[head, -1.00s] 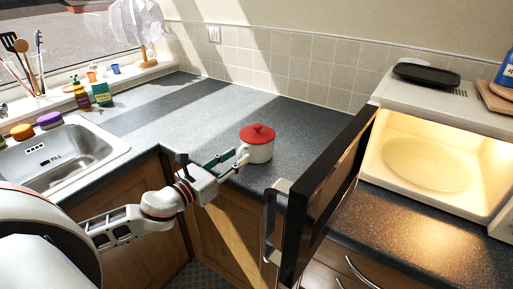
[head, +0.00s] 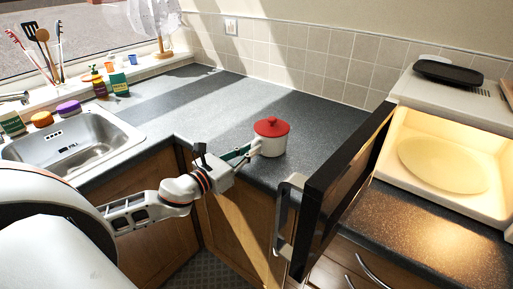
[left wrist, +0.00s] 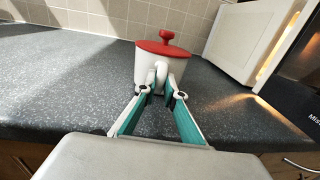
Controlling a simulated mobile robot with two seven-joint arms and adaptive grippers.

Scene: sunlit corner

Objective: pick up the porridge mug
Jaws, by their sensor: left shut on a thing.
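The porridge mug (head: 272,143) is white with a red knobbed lid. It stands upright on the dark worktop near the corner's front edge. It also shows in the left wrist view (left wrist: 146,66), with its handle (left wrist: 160,72) turned towards my gripper. My left gripper (head: 250,150) reaches in from the left and is shut on the mug's handle. In the left wrist view its two green-lined fingers (left wrist: 160,94) meet at the handle. The mug's base appears to rest on the worktop. My right gripper is not in view.
An open microwave (head: 440,165) stands at the right, lit inside, with its dark door (head: 340,195) swung out near the mug's right. A sink (head: 75,145) is at the left. Bottles and cups (head: 118,82) line the back left. The worktop (head: 215,105) behind the mug is clear.

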